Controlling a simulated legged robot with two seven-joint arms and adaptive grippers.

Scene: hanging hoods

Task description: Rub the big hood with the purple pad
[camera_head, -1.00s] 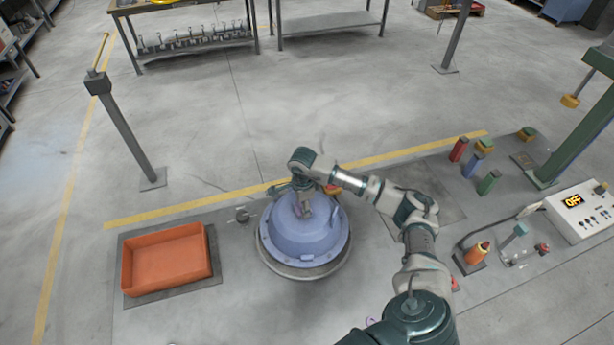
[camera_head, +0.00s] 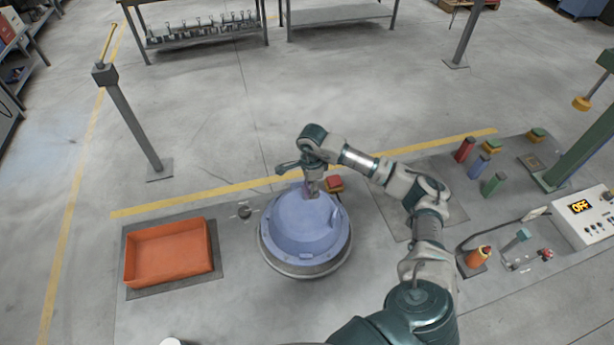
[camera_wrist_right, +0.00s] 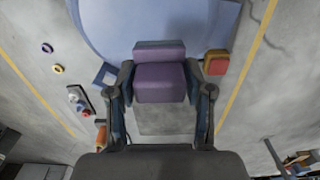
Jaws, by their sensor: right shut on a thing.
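The big hood (camera_head: 302,228) is a blue-violet dome on a round grey base in the middle of the floor area. My right gripper (camera_head: 312,190) is over the far upper part of the dome. In the right wrist view my right gripper (camera_wrist_right: 160,92) is shut on the purple pad (camera_wrist_right: 160,78), which sits between its two fingers. The hood (camera_wrist_right: 110,25) fills the top of that view, right behind the pad. I cannot tell whether the pad touches the dome. My left gripper is not in view.
An orange tray (camera_head: 168,252) lies left of the hood. A red and yellow block (camera_head: 334,183) is just behind it. Red, blue and green cylinders (camera_head: 480,165) stand at right, near a control box (camera_head: 586,213) reading OFF. A grey post (camera_head: 130,120) stands at back left.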

